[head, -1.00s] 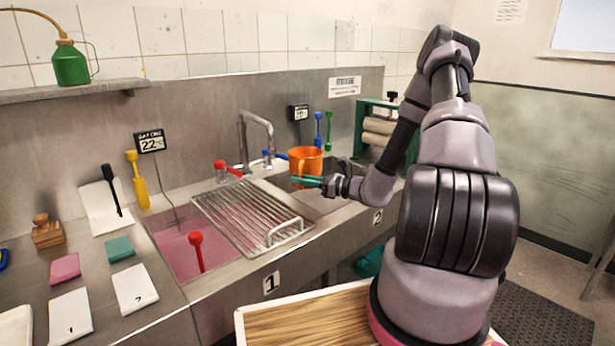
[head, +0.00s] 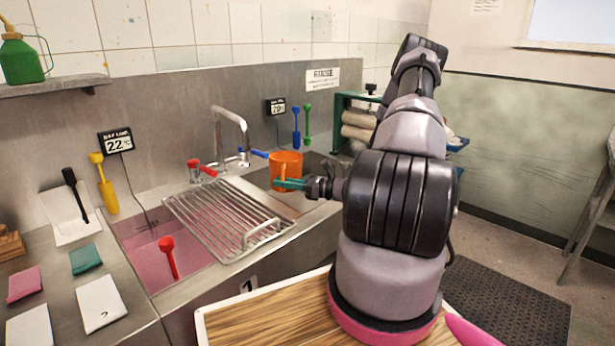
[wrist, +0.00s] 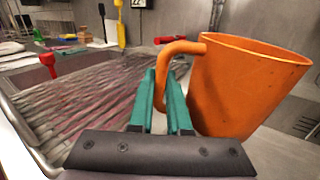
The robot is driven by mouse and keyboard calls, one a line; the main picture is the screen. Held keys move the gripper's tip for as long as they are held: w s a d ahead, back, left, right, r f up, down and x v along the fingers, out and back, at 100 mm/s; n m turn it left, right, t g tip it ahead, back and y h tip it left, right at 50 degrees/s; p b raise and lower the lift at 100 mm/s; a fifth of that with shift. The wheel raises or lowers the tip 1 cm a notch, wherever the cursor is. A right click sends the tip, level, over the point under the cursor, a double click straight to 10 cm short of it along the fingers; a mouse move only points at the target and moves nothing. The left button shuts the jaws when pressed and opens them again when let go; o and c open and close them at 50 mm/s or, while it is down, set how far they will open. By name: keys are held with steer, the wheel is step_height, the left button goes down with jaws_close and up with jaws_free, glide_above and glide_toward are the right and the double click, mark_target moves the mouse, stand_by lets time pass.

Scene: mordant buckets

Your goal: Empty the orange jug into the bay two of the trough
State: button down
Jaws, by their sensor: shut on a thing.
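The orange jug (head: 287,168) is at the far end of the trough, over bay two (head: 316,166). It looks about upright in the head view. My gripper (head: 284,184) has green fingers and is shut on the jug's handle; the handle between the fingers shows in the wrist view (wrist: 166,75), with the jug body (wrist: 245,85) to the right. The jug's contents are hidden in both views. Bay one (head: 150,262) holds pink liquid and is partly covered by a wire rack (head: 225,218). My arm hides the front of bay two.
A tap (head: 238,130) with red and blue handles stands behind the rack. Blue (head: 296,130) and green (head: 307,125) paddles stand behind the jug. A red paddle (head: 168,258) stands in bay one. A green-framed roller device (head: 358,125) is beyond bay two.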

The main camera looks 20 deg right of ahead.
mark_target(296, 163)
steer(key=shift+w+d+r+m, duration=0.15)
steer(key=shift+d+r+m, duration=0.15)
steer(key=shift+m, duration=0.2)
steer(key=shift+w+d+r+m+t+y, duration=0.15)
steer(key=shift+w+d+r+m+t, duration=0.2)
steer(key=shift+m, duration=0.3)
steer(key=shift+w+d+r+m+t+y, duration=0.1)
steer(key=shift+w+d+r+m+t, duration=0.15)
steer(key=shift+d+m, duration=0.35)
steer(key=shift+w+d+r+m+t+y, duration=0.2)
steer(key=shift+w+d+r+m, duration=0.15)
steer(key=shift+m, duration=0.4)
steer(key=shift+w+d+r+m+t, duration=0.3)
steer(key=shift+w+d+m, duration=0.1)
steer(key=shift+d+m, duration=0.35)
steer(key=shift+w+d+r+m+t, duration=0.2)
steer(key=shift+w+d+m, duration=0.1)
steer(key=shift+m, duration=0.35)
steer(key=shift+w+d+r+m+t, duration=0.1)
steer(key=shift+w+d+r+m, duration=0.15)
steer(key=shift+m, duration=0.35)
steer(key=shift+w+d+r+m+t, duration=0.1)
steer(key=shift+w+d+m+t, duration=0.2)
steer(key=shift+m, duration=0.35)
steer(key=shift+w+d+r+m+t, duration=0.1)
steer(key=shift+d+m+t, duration=0.25)
steer(key=shift+m, duration=0.35)
steer(key=shift+w+d+r+m+t, duration=0.15)
steer(key=shift+d+m+t, duration=0.2)
steer(key=shift+m, duration=0.3)
